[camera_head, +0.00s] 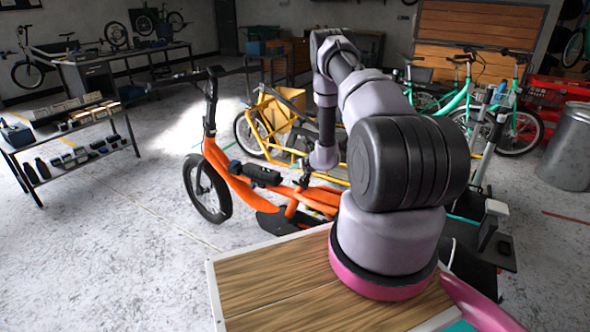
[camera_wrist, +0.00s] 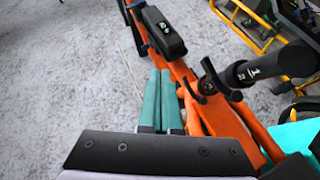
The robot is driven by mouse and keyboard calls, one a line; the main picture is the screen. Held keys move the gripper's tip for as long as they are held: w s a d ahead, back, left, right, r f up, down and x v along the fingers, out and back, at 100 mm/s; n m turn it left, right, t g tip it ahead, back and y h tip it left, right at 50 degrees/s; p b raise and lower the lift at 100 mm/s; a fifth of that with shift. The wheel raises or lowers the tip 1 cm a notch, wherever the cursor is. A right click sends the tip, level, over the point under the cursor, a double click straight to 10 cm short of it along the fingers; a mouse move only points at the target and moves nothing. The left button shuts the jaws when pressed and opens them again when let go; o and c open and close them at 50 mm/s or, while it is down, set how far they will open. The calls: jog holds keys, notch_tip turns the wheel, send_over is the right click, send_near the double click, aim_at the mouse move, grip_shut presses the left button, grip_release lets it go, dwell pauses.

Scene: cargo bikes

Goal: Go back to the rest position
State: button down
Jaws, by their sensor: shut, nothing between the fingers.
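My gripper (camera_wrist: 163,102) shows in the wrist view as two teal fingers lying side by side, shut and empty. It is over the orange cargo bike (camera_wrist: 188,82), to the left of its frame tube in that view. A black box marked with a small white symbol (camera_wrist: 160,32) sits on the tube beyond the fingertips. A black post with a clamp lever (camera_wrist: 232,76) stands to the right. In the head view the orange bike (camera_head: 228,178) stands in front of my raised, bent arm, and I cannot make out the fingers there.
A yellow cargo bike (camera_head: 268,148) stands close behind the orange one. A shelf rack with tools (camera_head: 85,150) is at the left. Teal bikes (camera_head: 462,100) and a grey bin (camera_head: 572,150) are at the right. The floor at the left front is clear.

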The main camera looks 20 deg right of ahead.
jog(key=s+a+r+n+g+y, duration=0.15)
jog(key=s+a+r+n, duration=0.35)
jog(key=r, duration=0.9)
jog(key=s+a+r+n+g+y, duration=0.1)
jog(key=s+a+r+n+y, duration=0.2)
jog(key=a+r+n, duration=0.7)
jog(key=s+a+r+g+y, duration=0.15)
jog(key=s+a+r, duration=0.25)
jog(key=r, duration=1.3)
jog(key=s+a+r+n+g+h, duration=0.1)
jog(key=s+r+n, duration=0.4)
jog(key=s, duration=0.3)
jog(key=s+a+r+n+g+h, duration=0.15)
jog(key=s+r+n, duration=0.3)
jog(key=s, duration=0.45)
jog(key=s+d+r+n+t+h, duration=0.1)
jog(key=s+d+r+n+h, duration=0.1)
jog(key=s, duration=0.5)
jog(key=s+d+r+n+t+h, duration=0.2)
jog(key=s+d+r+n, duration=0.1)
jog(key=s, duration=0.4)
jog(key=shift+s+d+n, duration=0.15)
jog(key=shift+d+n, duration=0.5)
jog(key=shift+n, duration=0.2)
jog(key=shift+h, duration=0.25)
